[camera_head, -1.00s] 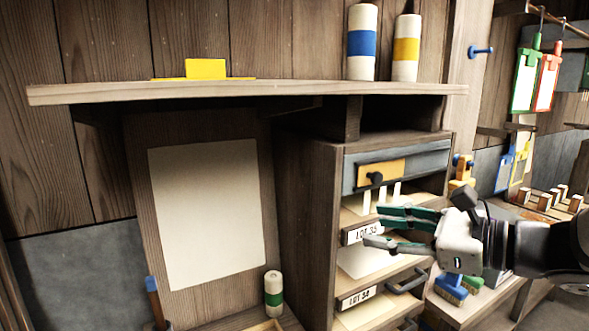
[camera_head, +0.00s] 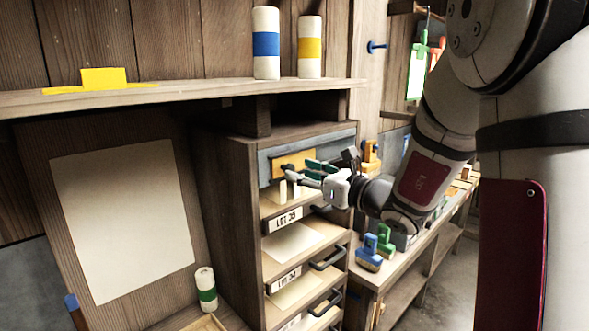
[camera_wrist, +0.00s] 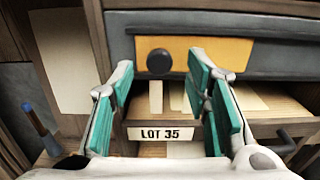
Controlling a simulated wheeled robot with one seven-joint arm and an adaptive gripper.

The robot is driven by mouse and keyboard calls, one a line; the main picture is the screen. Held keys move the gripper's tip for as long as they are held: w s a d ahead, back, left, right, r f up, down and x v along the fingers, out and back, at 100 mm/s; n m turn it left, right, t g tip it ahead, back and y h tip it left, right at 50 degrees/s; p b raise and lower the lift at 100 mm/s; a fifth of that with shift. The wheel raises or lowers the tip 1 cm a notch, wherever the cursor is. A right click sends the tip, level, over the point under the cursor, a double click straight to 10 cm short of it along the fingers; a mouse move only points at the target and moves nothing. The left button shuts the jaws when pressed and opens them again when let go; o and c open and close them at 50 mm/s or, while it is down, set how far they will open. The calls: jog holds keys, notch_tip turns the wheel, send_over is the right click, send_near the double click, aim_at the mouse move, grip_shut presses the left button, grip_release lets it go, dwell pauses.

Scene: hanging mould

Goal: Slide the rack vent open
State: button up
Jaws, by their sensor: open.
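The rack vent is a grey panel (camera_head: 333,141) with a yellow-orange plate (camera_head: 291,160) at the top of the wooden rack. In the wrist view the plate (camera_wrist: 222,50) and its round black knob (camera_wrist: 159,61) face me. My gripper (camera_head: 305,171) is in front of the vent with teal-padded fingers. In the wrist view my gripper (camera_wrist: 161,66) is open, and the knob shows between the fingertips. I cannot tell how far the knob is in depth. No contact is visible. My fingers cover part of the plate in the head view.
Below the vent are shelves with pale sheets, a LOT 35 label (camera_wrist: 161,134) and black handles (camera_head: 327,258). Blue-banded (camera_head: 266,43) and yellow-banded (camera_head: 310,47) cylinders stand on the top shelf. A bench at right holds blue and green brushes (camera_head: 369,255).

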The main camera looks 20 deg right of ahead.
aim_at(292, 169)
jog(key=shift+x, duration=1.75)
grip_shut()
